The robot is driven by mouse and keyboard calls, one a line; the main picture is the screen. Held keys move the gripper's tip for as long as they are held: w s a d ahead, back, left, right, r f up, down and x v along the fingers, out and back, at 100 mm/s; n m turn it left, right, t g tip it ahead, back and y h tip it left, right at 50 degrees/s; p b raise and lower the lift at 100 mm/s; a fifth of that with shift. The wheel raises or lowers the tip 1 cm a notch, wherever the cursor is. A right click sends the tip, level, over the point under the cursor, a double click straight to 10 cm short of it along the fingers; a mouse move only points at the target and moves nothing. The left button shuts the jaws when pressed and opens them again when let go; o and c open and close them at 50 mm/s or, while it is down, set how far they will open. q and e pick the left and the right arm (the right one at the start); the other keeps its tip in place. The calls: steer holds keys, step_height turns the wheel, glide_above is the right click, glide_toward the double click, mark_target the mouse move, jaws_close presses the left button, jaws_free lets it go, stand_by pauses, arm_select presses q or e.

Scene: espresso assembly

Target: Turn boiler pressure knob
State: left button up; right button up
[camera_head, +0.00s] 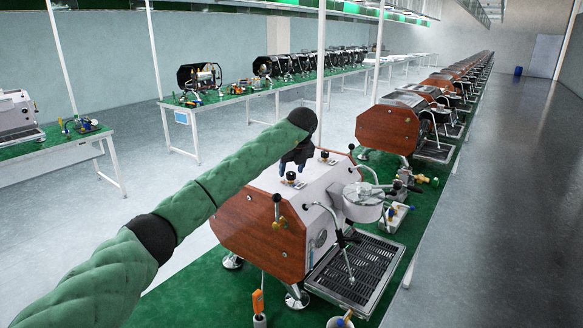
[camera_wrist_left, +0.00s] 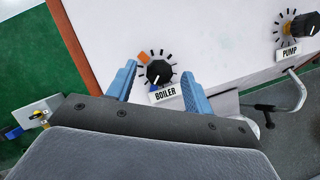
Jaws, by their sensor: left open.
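The boiler knob (camera_wrist_left: 159,72) is a black round dial with a white "BOILER" label below it and tick marks around it, one of them orange. In the left wrist view it lies between the two blue fingers of my left gripper (camera_wrist_left: 158,84), which is open; the fingers stand apart from it on both sides. In the head view my left gripper (camera_head: 290,166) hangs over the top of the nearest espresso machine (camera_head: 262,235), with the boiler knob (camera_head: 291,177) just below it. My right gripper does not show.
The pump knob (camera_wrist_left: 304,25) is on the same white panel to the right. A steam wand (camera_wrist_left: 290,95) sticks out beside it. The green bench (camera_head: 190,300) holds an orange-handled tool (camera_head: 258,302) in front. More machines (camera_head: 388,125) stand in a row behind.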

arm_select(q)
steer(key=shift+w+f, duration=0.2)
steer(key=shift+f, duration=0.3)
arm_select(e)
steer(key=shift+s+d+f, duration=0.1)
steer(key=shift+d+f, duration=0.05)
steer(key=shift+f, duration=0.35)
arm_select(q)
steer(key=shift+c, duration=0.4)
steer(key=c, duration=0.9)
